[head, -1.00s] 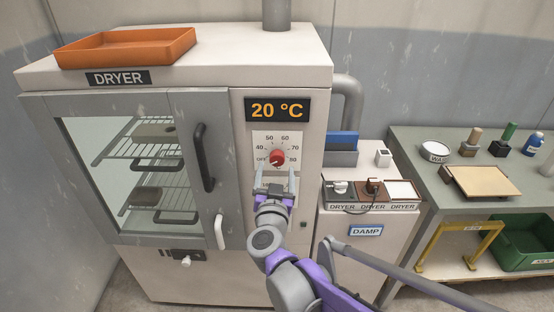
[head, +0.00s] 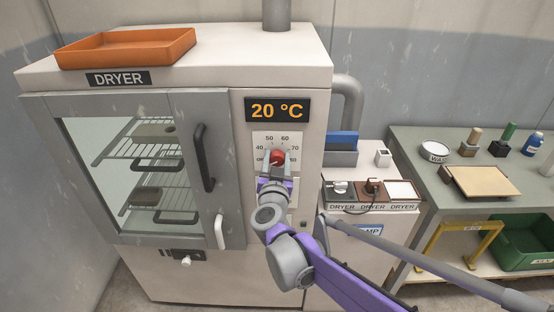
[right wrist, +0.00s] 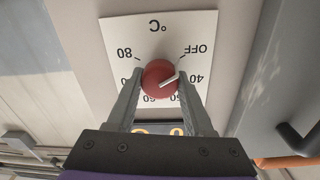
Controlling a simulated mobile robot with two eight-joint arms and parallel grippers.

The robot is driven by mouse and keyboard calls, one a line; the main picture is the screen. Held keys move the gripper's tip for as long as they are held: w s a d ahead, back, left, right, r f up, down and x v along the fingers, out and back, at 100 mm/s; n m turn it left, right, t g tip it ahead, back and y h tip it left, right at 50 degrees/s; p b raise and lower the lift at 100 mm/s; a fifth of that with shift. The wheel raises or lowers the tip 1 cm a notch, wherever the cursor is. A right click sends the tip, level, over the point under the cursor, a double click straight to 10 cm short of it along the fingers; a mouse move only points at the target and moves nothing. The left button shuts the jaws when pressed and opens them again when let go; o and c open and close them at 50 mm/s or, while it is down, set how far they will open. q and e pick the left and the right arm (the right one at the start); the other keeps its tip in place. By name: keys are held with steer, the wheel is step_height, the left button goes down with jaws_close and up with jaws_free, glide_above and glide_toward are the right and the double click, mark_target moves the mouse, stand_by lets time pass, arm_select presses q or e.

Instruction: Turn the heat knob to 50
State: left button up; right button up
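The red heat knob (right wrist: 155,70) sits on a white dial plate (head: 292,140) on the dryer's front, below a display (head: 277,110) reading 20 °C. My left gripper is out of view.
The dryer's glass door with a black handle (head: 203,158) is left of the dial. An orange tray (head: 125,48) lies on top.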

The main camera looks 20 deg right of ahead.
jaws_close()
steer(key=m, duration=0.3)
steer(key=shift+m, duration=0.4)
steer(key=m, duration=0.4)
steer(key=shift+d+m, duration=0.1)
steer(key=shift+m, duration=0.2)
steer(key=m+p, duration=0.1)
steer(key=m, duration=0.4)
steer(key=shift+f, duration=0.1)
steer(key=m+p, duration=0.1)
steer(key=m, duration=0.4)
steer(key=shift+y, duration=0.4)
